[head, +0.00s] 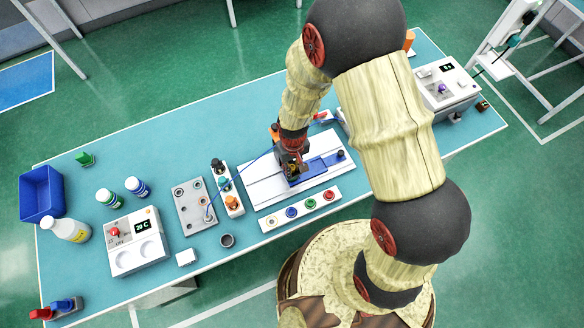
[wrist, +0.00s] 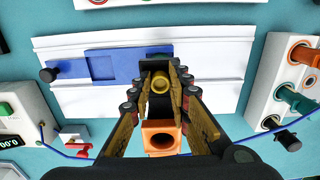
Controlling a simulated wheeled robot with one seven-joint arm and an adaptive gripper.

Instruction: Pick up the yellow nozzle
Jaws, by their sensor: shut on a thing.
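The yellow nozzle (wrist: 160,83) shows as a yellow ring between the fingertips of my gripper (wrist: 161,68) in the wrist view. The fingers are closed on its sides. Behind it lies a white plate (wrist: 215,70) with a blue fixture (wrist: 103,67); I cannot tell whether the nozzle touches it. In the head view my gripper (head: 291,172) is low over the left part of the white plate (head: 262,194) and blue fixture (head: 322,165), and the nozzle is too small to make out clearly.
A holder with coloured connectors (head: 233,204) and a grey plate with holes (head: 188,218) stand left of the white plate. A strip of coloured buttons (head: 301,209) lies in front. A blue cable (head: 240,170) runs from the grey plate toward my gripper. A blue bin (head: 42,207) stands far left.

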